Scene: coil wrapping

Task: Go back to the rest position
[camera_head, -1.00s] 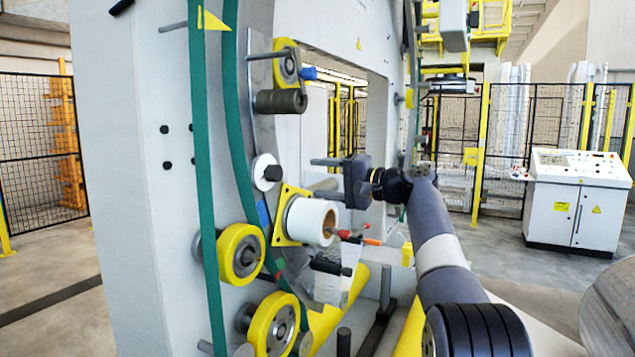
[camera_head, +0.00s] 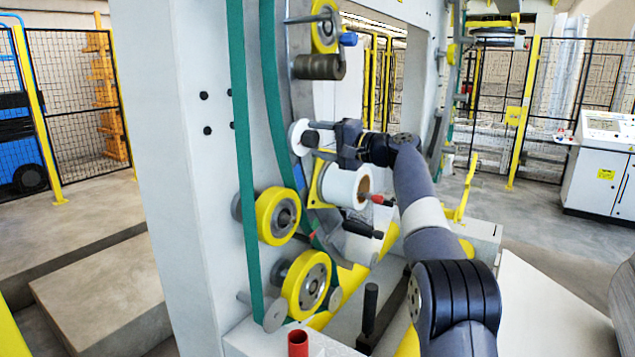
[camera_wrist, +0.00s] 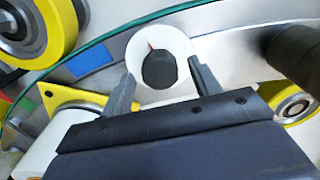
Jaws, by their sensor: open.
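My gripper (camera_head: 312,138) is open, in front of the wrapping machine's face, with its fingers pointing left in the head view. Just beyond the fingertips is a white disc (camera_head: 298,127) with a dark centre knob. In the wrist view my gripper (camera_wrist: 165,82) has one finger on each side of the same white disc (camera_wrist: 143,48), and its dark knob (camera_wrist: 159,70) shows between them. I cannot tell whether the fingers touch it. A white roll (camera_head: 340,187) on a yellow plate sits just below my gripper.
Yellow rollers (camera_head: 268,216) and a green belt (camera_head: 246,120) line the machine's face. A dark cylinder (camera_head: 318,67) is above my gripper. A red-ended rod (camera_head: 378,200) and a black handle (camera_head: 362,229) stick out below. A control cabinet (camera_head: 598,165) stands right, before fencing.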

